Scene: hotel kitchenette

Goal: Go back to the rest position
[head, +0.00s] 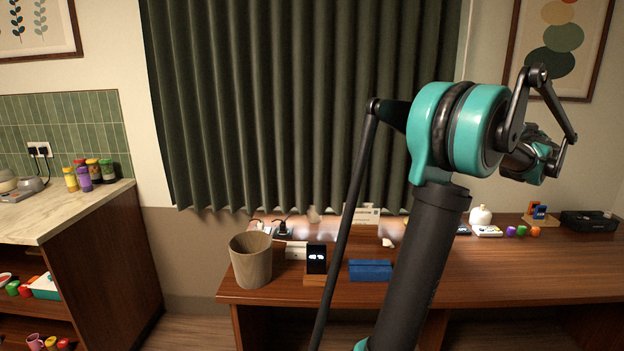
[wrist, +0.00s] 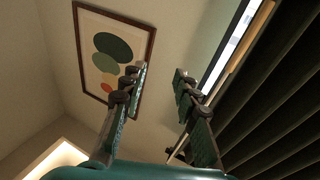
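My arm rises in the right half of the head view and bends over toward the right. My gripper is mostly hidden behind the arm's end in that view. In the wrist view my gripper (wrist: 158,82) has its two fingers spread wide apart with nothing between them. It points up at the wall, the ceiling corner and the curtain, clear of the furniture.
A wooden desk (head: 489,274) spans the right, with a wooden bin (head: 251,262), a phone on a stand (head: 316,261), a blue box (head: 370,270) and a black tray (head: 589,222). A counter (head: 62,209) stands at left. A dark curtain (head: 270,110) hangs behind.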

